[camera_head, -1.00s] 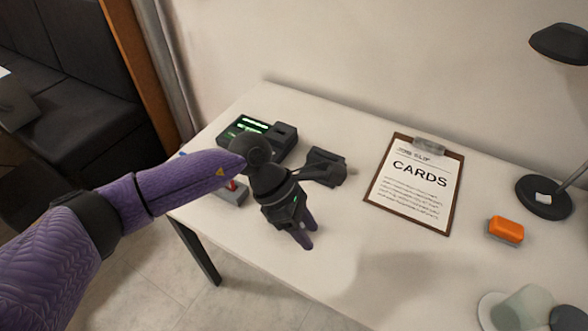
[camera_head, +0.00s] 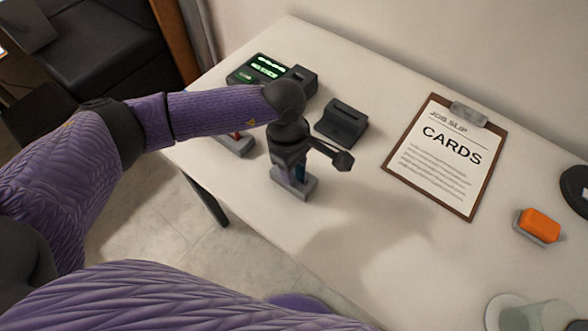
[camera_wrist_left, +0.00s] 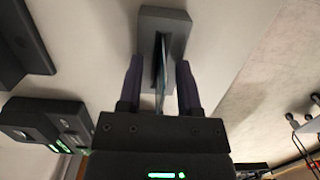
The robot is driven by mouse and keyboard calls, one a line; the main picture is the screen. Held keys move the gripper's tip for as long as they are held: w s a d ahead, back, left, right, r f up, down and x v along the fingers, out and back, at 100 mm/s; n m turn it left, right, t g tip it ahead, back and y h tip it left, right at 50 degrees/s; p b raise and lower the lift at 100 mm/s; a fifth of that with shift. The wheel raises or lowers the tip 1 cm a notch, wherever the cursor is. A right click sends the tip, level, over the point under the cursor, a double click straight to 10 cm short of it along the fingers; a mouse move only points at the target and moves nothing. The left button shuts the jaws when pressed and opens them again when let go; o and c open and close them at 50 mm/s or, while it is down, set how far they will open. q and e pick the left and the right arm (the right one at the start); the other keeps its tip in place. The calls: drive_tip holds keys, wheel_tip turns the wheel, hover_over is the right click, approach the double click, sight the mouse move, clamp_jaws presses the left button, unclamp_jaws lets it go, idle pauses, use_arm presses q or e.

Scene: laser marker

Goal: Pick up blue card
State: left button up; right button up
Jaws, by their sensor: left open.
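A grey card stand (camera_head: 309,187) stands near the table's left front edge. A thin card, bluish in the head view, stands upright in it; most of it is hidden there by my left gripper (camera_head: 296,172). In the left wrist view the card (camera_wrist_left: 160,72) shows edge-on, rising from the stand's slot (camera_wrist_left: 176,25). My left gripper (camera_wrist_left: 160,88) is open there, with one finger on each side of the card and gaps visible between. My right gripper is out of view.
A black device with a green lit display (camera_head: 265,69) and an empty-looking dark slotted block (camera_head: 342,122) stand behind. Another grey stand (camera_head: 238,145) is to the left. A clipboard (camera_head: 448,155) and an orange block (camera_head: 540,225) lie to the right.

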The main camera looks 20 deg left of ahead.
use_arm(q)
drive_tip(key=shift+r, duration=0.15)
clamp_jaws()
idle(0.6)
idle(0.5)
